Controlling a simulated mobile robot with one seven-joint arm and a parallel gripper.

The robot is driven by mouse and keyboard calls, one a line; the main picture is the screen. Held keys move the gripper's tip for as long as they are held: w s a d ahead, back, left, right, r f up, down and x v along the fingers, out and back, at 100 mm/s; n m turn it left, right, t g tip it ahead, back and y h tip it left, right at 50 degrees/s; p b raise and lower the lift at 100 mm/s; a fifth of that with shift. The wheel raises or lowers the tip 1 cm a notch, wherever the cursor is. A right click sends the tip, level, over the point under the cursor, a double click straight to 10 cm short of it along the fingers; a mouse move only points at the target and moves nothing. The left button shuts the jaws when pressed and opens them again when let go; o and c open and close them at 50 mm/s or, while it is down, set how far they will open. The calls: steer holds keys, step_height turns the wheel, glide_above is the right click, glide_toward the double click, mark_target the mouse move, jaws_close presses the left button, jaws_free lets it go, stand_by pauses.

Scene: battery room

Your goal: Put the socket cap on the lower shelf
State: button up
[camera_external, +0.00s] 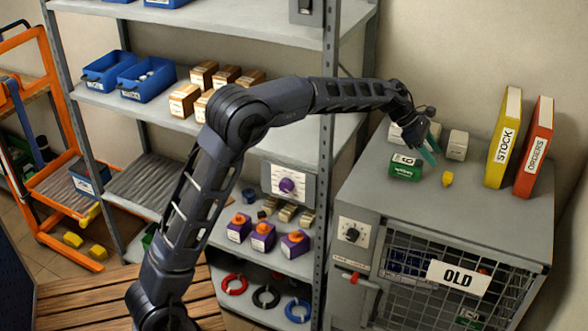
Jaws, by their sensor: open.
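My gripper (429,153), with teal fingertips, is open over the top of the grey cabinet (390,209). A small yellow piece (447,179) lies on the cabinet just below and right of the fingertips, apart from them; it may be the socket cap, but I cannot tell for sure. A green and white box (405,167) stands left of the gripper. The grey rack's lower levels hold purple boxes with orange tops (262,236) on one shelf (270,258) and coloured rings (267,297) on the level beneath.
White blocks stand behind the gripper, one at its right (458,145). A yellow STOCK binder (504,140) and a red ORDERS binder (534,149) stand at the cabinet's right. The rack post (325,200) stands between cabinet and shelves. The cabinet's front top is clear.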

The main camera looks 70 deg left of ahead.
mark_target(446, 173)
steer(key=x, duration=1)
steer(key=shift+d+f, duration=0.2)
steer(key=shift+d, duration=0.2)
steer(key=shift+c, duration=0.4)
steer(key=c, duration=1)
steer(key=shift+c, duration=0.2)
